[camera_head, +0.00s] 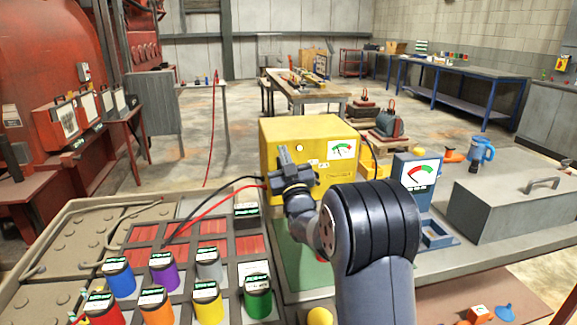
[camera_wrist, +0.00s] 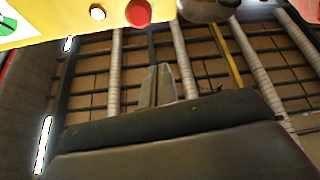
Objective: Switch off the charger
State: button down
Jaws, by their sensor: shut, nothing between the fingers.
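The charger is a yellow box (camera_head: 283,133) on the bench, with a red-and-green gauge (camera_head: 342,149) and a small white round spot (camera_head: 299,147) on its front. My gripper (camera_head: 281,155) is in front of the box's left part and hides some of its face. In the wrist view, the yellow face (camera_wrist: 68,10) shows at the top left with a red round button (camera_wrist: 138,13) and a lit white round lamp (camera_wrist: 97,13). My fingers (camera_wrist: 158,72) are closed together, empty, and appear apart from the button in that picture. I cannot tell the button's position, pressed or not.
Red and black leads (camera_head: 213,204) run from the box over a tray of coloured cylinders (camera_head: 205,300). A blue gauge stand (camera_head: 414,180) and a grey lidded box (camera_head: 510,205) stand to the right. A green mat (camera_head: 300,262) lies below my gripper.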

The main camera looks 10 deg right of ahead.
jog(key=w+f, duration=0.2)
jog(key=f, duration=0.1)
jog(key=shift+w+d, duration=0.1)
jog(key=shift+d, duration=0.25)
jog(key=shift+f, duration=0.2)
jog(key=s+f+b, duration=0.1)
jog(key=b, duration=0.5)
jog(key=shift+f, duration=0.4)
